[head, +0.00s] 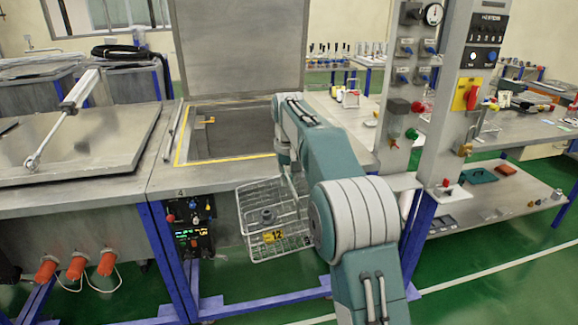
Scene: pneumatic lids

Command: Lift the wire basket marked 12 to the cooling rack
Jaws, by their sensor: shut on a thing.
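The wire basket (242,222) hangs in front of the metal bench, below the height of its top. It has a yellow tag marked 12 (274,236) on its front and a grey round part (268,216) inside. My gripper (288,180) is at the back upper side of the basket and is shut on it. The fingertips are small and partly hidden by wires and my arm. I cannot make out a cooling rack for certain.
An open tank (232,142) with a yellow edge lies behind the basket, its lid (238,45) raised. A control box (190,228) is left of the basket. A closed lid (85,150) with a cylinder is at left. A post with gauges (410,85) stands right of my arm.

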